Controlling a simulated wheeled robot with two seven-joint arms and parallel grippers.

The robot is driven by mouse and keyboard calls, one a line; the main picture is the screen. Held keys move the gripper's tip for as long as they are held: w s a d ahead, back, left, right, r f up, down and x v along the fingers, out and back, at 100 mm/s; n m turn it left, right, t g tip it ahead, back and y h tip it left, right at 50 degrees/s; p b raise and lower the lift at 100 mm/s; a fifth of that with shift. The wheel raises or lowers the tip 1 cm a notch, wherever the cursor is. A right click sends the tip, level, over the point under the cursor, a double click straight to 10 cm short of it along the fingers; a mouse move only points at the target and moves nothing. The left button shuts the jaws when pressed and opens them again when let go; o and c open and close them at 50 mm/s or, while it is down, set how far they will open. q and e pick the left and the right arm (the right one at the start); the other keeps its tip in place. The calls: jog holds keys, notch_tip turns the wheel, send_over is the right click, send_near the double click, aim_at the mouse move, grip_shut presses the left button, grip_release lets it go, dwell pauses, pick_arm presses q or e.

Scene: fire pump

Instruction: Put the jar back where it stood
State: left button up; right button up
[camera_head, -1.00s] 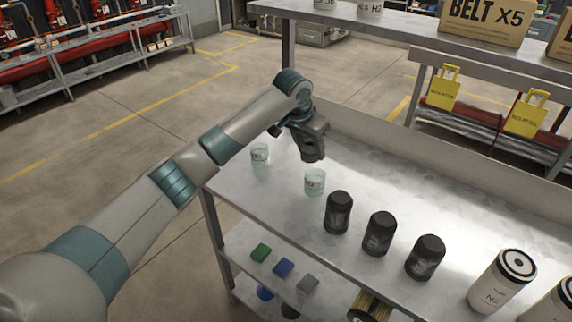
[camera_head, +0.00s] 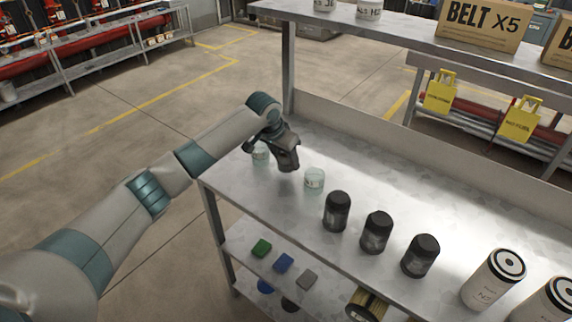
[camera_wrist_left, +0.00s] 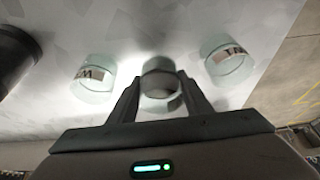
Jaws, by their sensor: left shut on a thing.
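My left gripper (camera_head: 287,168) is shut on a small clear glass jar (camera_wrist_left: 160,86), seen between the fingers in the left wrist view. In the head view my gripper hides this jar. Two similar labelled glass jars stand on the metal table on either side of it: one (camera_head: 314,179) to the right and one (camera_head: 260,154) to the left, partly behind my gripper. They also show in the left wrist view, at its left (camera_wrist_left: 94,78) and right (camera_wrist_left: 228,62). I cannot tell whether the held jar touches the table. My right gripper is not in view.
Several black lidded bottles (camera_head: 376,233) and white canisters (camera_head: 493,279) stand along the table (camera_head: 420,205) to the right. A raised back panel (camera_head: 400,145) runs behind. A lower shelf (camera_head: 240,237) holds small coloured blocks. Free table surface lies behind the jars.

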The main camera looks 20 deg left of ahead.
aim_at(286, 166)
pick_arm(q)
notch_tip(286, 166, down, 2)
jog(key=shift+p, duration=0.45)
jog(key=shift+f, duration=0.45)
jog(key=o, duration=1.3)
jog(key=shift+f, duration=0.1)
jog(key=shift+o, duration=0.2)
jog(key=shift+v, duration=0.85)
jog(key=b+v, duration=0.2)
jog(key=v, duration=0.8)
jog(key=shift+r+b, duration=0.3)
jog(key=shift+b, duration=0.1)
